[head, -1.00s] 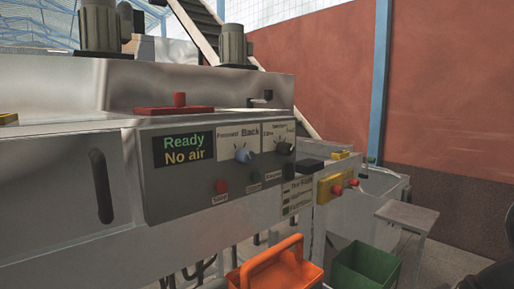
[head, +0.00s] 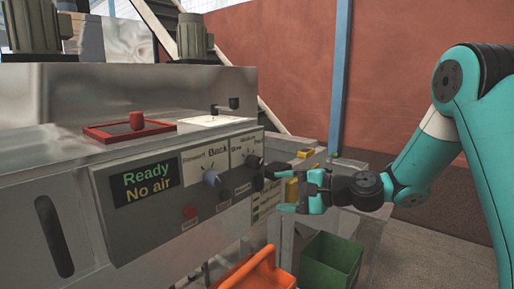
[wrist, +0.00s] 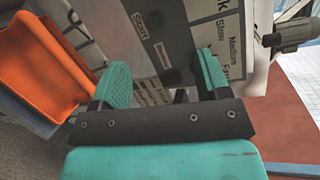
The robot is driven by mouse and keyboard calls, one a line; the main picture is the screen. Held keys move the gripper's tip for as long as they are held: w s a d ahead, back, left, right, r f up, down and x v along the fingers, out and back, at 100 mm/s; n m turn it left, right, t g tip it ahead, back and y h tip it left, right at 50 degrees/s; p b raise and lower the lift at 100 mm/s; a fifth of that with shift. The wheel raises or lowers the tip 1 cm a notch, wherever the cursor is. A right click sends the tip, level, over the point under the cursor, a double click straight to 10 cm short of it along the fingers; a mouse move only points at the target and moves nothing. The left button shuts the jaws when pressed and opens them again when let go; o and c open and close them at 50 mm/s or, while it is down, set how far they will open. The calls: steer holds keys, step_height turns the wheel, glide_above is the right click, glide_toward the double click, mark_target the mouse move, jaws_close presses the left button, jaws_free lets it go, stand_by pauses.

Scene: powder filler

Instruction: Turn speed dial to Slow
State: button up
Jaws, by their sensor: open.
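The speed dial (head: 254,161) is a small dark knob at the right end of the grey control panel in the head view, under the Slow, Medium and Fast label (head: 244,145). I cannot make out its setting. My gripper (head: 280,190) is open and empty, just right of the panel and close to the dial; contact cannot be told. In the wrist view the open fingers (wrist: 165,85) face the panel. The label (wrist: 225,45) shows beyond the right finger there. The dial is not clearly visible in that view and may be hidden by the finger.
The display (head: 147,188) reads Ready, No air. An orange bin (head: 255,272) and green bin (head: 330,262) stand below. The floor at right is free.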

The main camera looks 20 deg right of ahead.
steer(key=w+d+m+t+h+p, duration=0.1)
steer(key=w+d+m+t, duration=0.3)
steer(key=d+m, duration=0.3)
steer(key=p, duration=0.8)
glide_toward(259, 164)
steer(key=shift+t+h, duration=0.3)
steer(key=x, duration=0.9)
steer(key=shift+w+a, duration=0.15)
steer(key=shift+a, duration=0.15)
steer(key=shift+w+a, duration=0.3)
steer(key=shift+w, duration=0.1)
steer(key=shift+f+n, duration=0.1)
steer(key=shift+n, duration=0.2)
steer(key=c, duration=0.9)
